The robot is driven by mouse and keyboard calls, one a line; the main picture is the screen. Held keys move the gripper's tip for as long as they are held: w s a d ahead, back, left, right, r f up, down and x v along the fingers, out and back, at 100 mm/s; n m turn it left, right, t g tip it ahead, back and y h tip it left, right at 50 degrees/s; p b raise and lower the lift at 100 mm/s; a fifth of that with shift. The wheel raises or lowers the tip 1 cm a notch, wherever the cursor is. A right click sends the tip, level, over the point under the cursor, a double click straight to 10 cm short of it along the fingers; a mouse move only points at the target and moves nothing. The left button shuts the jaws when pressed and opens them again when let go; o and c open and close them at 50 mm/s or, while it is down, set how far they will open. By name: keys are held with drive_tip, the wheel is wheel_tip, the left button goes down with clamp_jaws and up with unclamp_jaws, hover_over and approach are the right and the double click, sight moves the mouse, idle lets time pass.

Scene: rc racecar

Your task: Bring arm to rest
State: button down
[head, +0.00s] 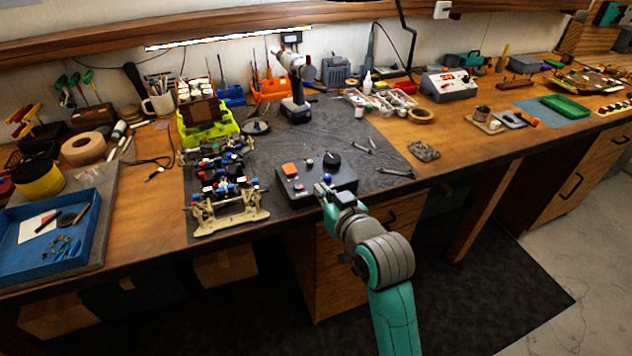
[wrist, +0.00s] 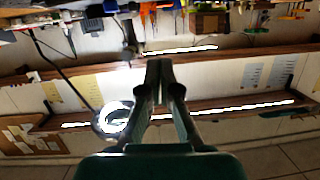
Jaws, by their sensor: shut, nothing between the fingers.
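My arm, teal and grey, rises from the lower right of the head view to the front edge of the workbench (head: 140,215). My gripper (head: 324,189) shows small at its end, in front of the black control box (head: 290,190) with an orange and a blue part on it. I cannot tell whether it touches the box. In the wrist view my gripper (wrist: 158,68) is shut, its fingers together and empty. Behind it are the wall and shelf edges, seen upside down.
An RC car chassis (head: 228,208) stands left of the box, and a drill (head: 296,85) behind it. A blue tray (head: 50,262) with small tools lies at the far left. Tweezer-like tools lie right of the box. Open floor (head: 570,270) shows at the lower right.

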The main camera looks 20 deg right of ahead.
drive_tip(key=s+f, duration=0.8)
drive_tip(key=s, duration=0.3)
drive_tip(key=s+f, duration=0.8)
drive_tip(key=s, duration=0.2)
drive_tip(key=a+f+v, duration=0.1)
drive_tip(key=v, duration=1)
drive_tip(key=s+a+f+v, duration=0.1)
drive_tip(key=f+v, duration=0.1)
drive_tip(key=v, duration=1)
drive_tip(key=shift+a+f+g+h, duration=0.15)
drive_tip(key=shift+a+g+h, duration=0.15)
drive_tip(key=shift+a+h, duration=0.1)
